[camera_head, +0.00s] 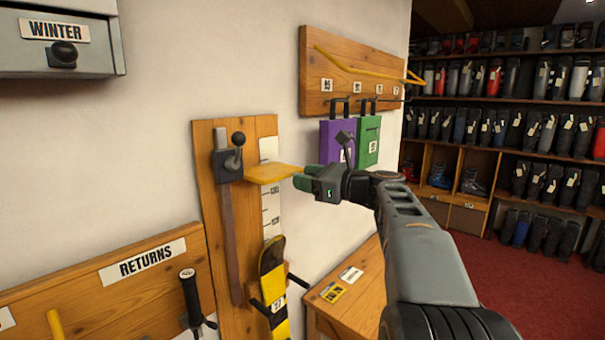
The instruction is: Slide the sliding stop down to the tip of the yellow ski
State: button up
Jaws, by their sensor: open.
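The sliding stop is a flat yellow plate (270,174) that sticks out level from the upper part of a wooden measuring board (205,150). The yellow ski (270,290), with black patches, stands upright lower on the board in front of the white scale. Its rounded tip is well below the stop, with a clear gap between. My gripper (304,177) is open, with green fingertips at the stop's right end. I cannot tell whether the fingers are around the plate or touch it.
A lever with a black knob (238,139) sits left of the stop. Dark pegs (298,281) flank the ski. Purple (333,141) and green (368,143) holders hang behind my gripper. A wooden bench (368,285) stands lower right. Wall space right of the scale is clear.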

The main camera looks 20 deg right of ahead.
jog(key=shift+w+a, duration=0.4)
jog(key=shift+w, duration=0.1)
